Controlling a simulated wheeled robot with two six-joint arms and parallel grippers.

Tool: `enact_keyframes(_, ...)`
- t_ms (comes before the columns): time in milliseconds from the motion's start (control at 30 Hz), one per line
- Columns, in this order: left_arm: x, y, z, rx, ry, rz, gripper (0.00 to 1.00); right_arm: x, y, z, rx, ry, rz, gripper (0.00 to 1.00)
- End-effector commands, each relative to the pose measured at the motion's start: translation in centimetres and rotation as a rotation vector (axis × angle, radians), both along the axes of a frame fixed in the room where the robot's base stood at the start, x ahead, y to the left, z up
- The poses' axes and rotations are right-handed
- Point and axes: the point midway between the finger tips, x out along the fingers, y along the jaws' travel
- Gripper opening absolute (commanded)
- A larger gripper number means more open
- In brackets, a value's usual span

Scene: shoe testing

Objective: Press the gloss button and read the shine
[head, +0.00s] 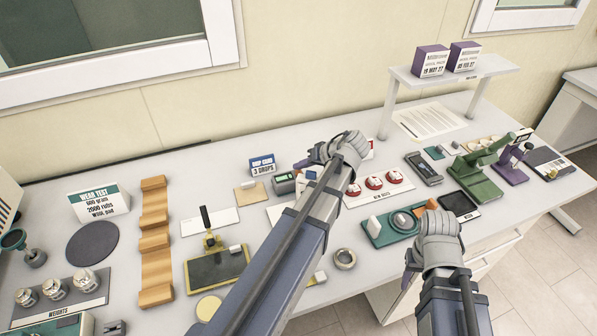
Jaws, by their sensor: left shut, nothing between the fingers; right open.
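A small dark device with a green display (285,183) stands mid-table behind my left forearm; it may be the gloss meter, but its button and reading are too small to make out. My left gripper (314,157) is shut and empty, just above and right of this device, beside the blue drop card (262,164). My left wrist and forearm hide part of the table there. A dark grey handheld device (423,168) lies further right. My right gripper (408,275) is open over the front table edge, its fingers mostly hidden by the wrist.
A green tray with a round dish (392,226) lies just behind my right gripper. A green press (480,168), a purple stand (511,160) and a raised shelf (453,74) occupy the right.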

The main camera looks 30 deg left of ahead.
Motion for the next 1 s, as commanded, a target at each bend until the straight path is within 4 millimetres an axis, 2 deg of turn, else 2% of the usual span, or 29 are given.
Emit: enact_keyframes(1000, -0.01, 0.0, -0.92, 0.0, 0.0, 0.0, 0.0, 0.0, 0.0, -0.92, 0.0, 0.0, 0.0, 0.5)
